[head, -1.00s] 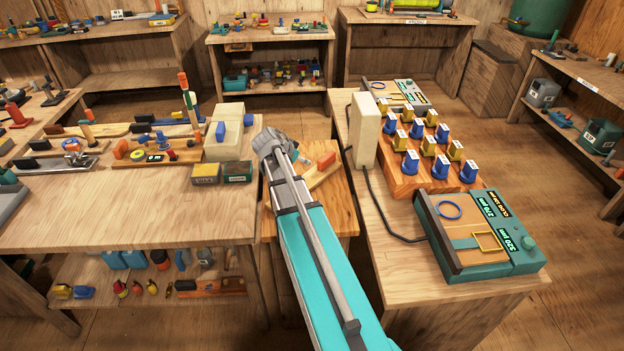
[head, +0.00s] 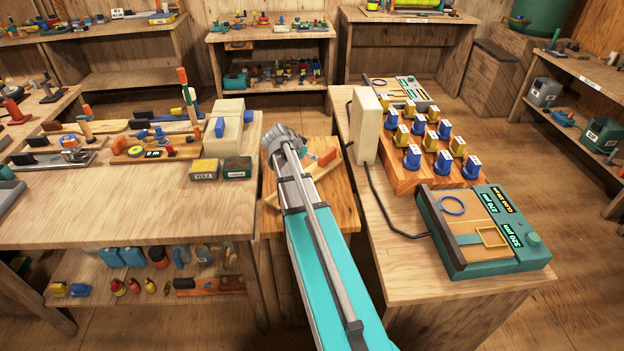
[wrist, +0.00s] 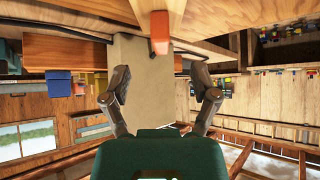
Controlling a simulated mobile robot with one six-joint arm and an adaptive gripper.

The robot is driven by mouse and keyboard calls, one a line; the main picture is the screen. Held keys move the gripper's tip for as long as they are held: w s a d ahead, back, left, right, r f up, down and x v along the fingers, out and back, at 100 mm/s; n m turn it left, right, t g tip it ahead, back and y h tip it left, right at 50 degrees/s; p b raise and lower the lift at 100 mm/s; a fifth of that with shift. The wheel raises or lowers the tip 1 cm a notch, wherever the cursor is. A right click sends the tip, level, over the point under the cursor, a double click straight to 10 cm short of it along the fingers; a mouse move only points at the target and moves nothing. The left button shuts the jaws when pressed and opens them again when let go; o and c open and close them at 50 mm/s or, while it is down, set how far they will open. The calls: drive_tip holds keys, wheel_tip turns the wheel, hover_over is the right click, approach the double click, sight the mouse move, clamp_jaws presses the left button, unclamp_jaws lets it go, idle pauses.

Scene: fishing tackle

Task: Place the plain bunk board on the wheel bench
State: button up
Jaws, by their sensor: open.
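A tan wooden board (head: 328,169) lies diagonally on the low table between the two benches, with an orange-red block (head: 327,156) at its far end. My arm hides part of it. I cannot tell surely whether it is the plain bunk board. My gripper is largely hidden behind my wrist in the head view, over the low table's left side. In the wrist view my gripper (wrist: 160,78) is open, its two fingers wide apart with nothing held. An orange block (wrist: 160,34) shows beyond the fingers. I cannot tell which bench is the wheel bench.
The left bench (head: 120,215) has a clear front, with tackle, boards and tins at its back. The right bench (head: 405,285) carries a beige box (head: 364,128), a wooden rack (head: 405,180) of blue and yellow pieces, and a green device (head: 480,245). A cable hangs near the low table (head: 343,207).

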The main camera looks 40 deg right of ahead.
sight(320, 161)
drive_tip(key=shift+b+x, duration=1.4)
drive_tip(key=shift+x, duration=0.95)
drive_tip(key=shift+f, duration=0.1)
drive_tip(key=b+x, duration=0.2)
drive_tip(key=x, duration=0.1)
drive_tip(key=shift+f+b, duration=0.3)
drive_tip(key=shift+b, duration=0.1)
drive_tip(key=shift+b+x, duration=0.5)
drive_tip(key=shift+x, duration=0.35)
drive_tip(key=shift+d+r, duration=0.1)
clamp_jaws()
